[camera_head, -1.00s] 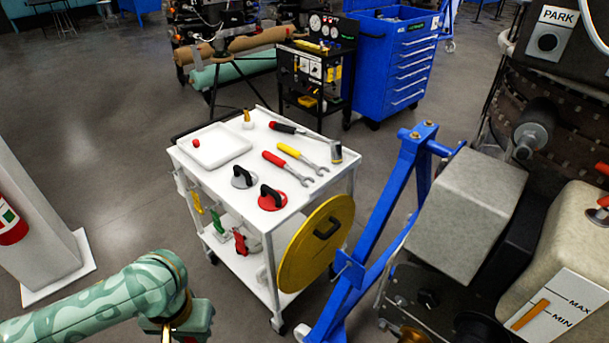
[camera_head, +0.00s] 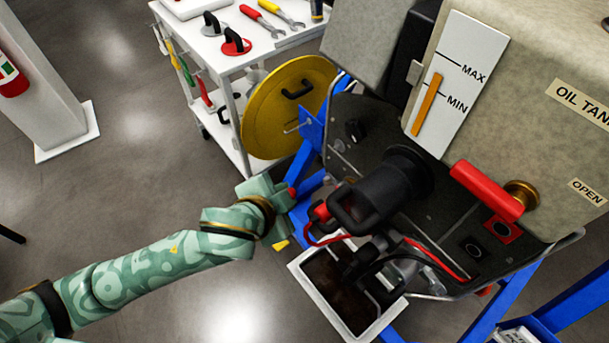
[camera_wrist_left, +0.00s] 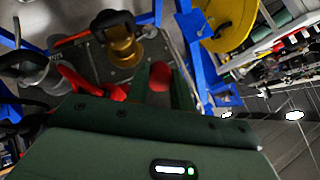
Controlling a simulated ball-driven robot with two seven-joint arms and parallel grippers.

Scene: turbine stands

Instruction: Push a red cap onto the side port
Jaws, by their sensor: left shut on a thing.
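My left gripper (camera_head: 284,200) reaches in from the left, next to the blue stand leg and left of the dark machine panel (camera_head: 445,215). It is shut on a small red cap (camera_head: 292,193). In the left wrist view the red cap (camera_wrist_left: 160,77) shows between the fingers, apart from the panel. A brass fitting with a black top (camera_wrist_left: 122,45) stands on the panel just left of it there. I cannot tell for sure which fitting is the side port. My right gripper is not in view.
A black cylinder (camera_head: 380,190) with a red connector juts from the panel, close to my gripper. A drip tray (camera_head: 305,271) sits below.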

